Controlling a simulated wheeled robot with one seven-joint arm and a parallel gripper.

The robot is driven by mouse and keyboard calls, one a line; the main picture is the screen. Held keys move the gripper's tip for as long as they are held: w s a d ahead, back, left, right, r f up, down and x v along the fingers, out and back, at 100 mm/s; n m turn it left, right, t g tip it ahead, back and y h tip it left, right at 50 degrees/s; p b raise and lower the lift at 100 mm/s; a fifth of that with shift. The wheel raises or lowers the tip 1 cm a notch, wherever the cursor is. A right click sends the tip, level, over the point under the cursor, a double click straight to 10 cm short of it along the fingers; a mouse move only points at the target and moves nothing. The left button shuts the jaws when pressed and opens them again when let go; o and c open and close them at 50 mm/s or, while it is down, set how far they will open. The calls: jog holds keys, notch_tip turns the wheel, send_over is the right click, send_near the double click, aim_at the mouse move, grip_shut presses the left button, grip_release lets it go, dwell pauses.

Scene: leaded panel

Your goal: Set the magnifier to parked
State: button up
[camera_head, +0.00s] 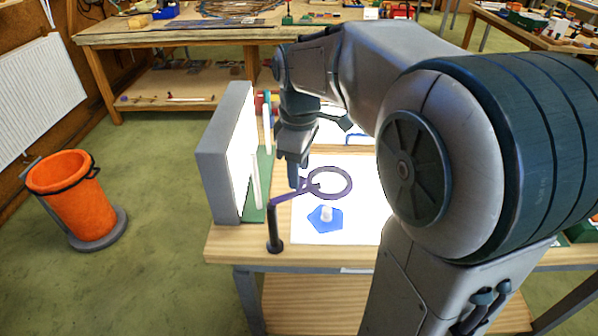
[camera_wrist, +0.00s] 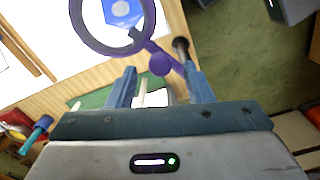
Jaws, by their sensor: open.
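The magnifier is a dark purple ring (camera_head: 330,198) on a thin arm, joined to a dark upright post (camera_head: 275,230) at the table's front left corner. Its ring reaches over the white lit surface, behind and above a blue piece (camera_head: 324,225). My gripper (camera_head: 297,182) points down beside the magnifier's arm, left of the ring. In the wrist view the ring (camera_wrist: 108,52) and a round purple knob (camera_wrist: 160,64) on its arm appear just beyond the fingertips. My gripper (camera_wrist: 160,82) is open, with nothing seen held between the fingers.
A tall grey-framed panel (camera_head: 212,165) stands upright on the table left of my gripper. A green strip (camera_head: 256,205) lies by its foot. An orange bin (camera_head: 68,190) stands on the floor at left. A wooden workbench (camera_head: 180,35) is at the back.

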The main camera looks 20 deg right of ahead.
jog(key=shift+f, duration=0.9)
grip_shut()
